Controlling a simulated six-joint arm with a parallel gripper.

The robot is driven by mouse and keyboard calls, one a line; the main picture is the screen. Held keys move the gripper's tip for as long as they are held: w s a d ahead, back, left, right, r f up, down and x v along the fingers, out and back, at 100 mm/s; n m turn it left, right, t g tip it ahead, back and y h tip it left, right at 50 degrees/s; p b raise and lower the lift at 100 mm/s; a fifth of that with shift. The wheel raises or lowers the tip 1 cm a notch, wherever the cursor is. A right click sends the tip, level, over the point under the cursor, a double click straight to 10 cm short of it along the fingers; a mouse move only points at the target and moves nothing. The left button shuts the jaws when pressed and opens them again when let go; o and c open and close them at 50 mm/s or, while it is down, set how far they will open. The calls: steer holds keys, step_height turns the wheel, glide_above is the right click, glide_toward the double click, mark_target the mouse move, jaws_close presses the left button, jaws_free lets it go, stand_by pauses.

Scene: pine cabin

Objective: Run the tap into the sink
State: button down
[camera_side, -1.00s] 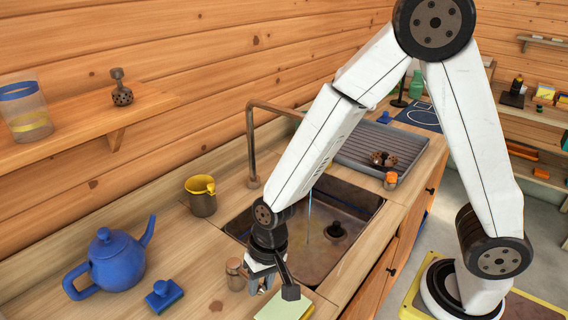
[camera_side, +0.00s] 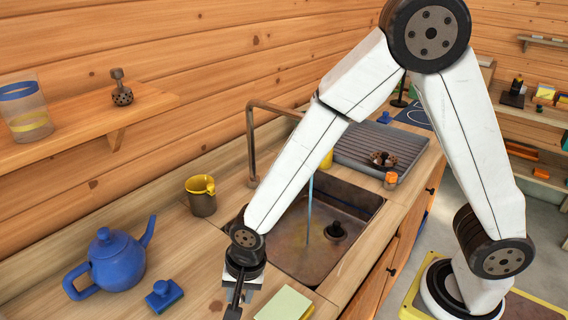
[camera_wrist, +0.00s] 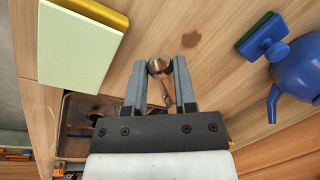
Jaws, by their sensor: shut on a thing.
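The copper tap (camera_side: 251,150) rises behind the sink and its spout bends over the basin, partly hidden by my arm. A blue-white stream of water (camera_side: 310,205) falls into the brown sink (camera_side: 300,258), which has a dark drain piece (camera_side: 335,232). My gripper (camera_wrist: 160,66) is shut on a round copper tap knob (camera_wrist: 158,65) with a small stem, held between the two grey fingers. In the side view my gripper (camera_side: 240,296) is low at the sink's near left corner and hides the knob.
A blue teapot (camera_side: 117,262) and blue scrubber (camera_side: 164,296) stand at left, a brown-and-yellow mug (camera_side: 201,198) behind. A pale green-yellow sponge block (camera_side: 284,304) lies close right of my gripper. A ridged drainboard (camera_side: 375,146) lies beyond the sink.

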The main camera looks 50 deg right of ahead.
steer(key=shift+w+a+m+h, duration=0.15)
steer(key=shift+w+a+m, duration=0.4)
steer(key=shift+m, duration=0.4)
steer(key=shift+w+a+m+h, duration=0.15)
steer(key=shift+w+a+m, duration=0.3)
steer(key=shift+m, duration=0.5)
steer(key=shift+w+a+m+t+h, duration=0.15)
steer(key=shift+w+a+m, duration=0.2)
steer(key=shift+w+m, duration=0.45)
steer(key=shift+w+a+m+t+h, duration=0.15)
steer(key=shift+w+a+m, duration=0.25)
steer(key=shift+m, duration=0.7)
steer(key=shift+d, duration=0.1)
steer(key=shift+c, duration=2.1)
jaws_free()
steer(key=shift+r, duration=0.15)
step_height(320, 180, up, 7)
steer(key=s, duration=0.1)
steer(key=shift+s+r, duration=0.2)
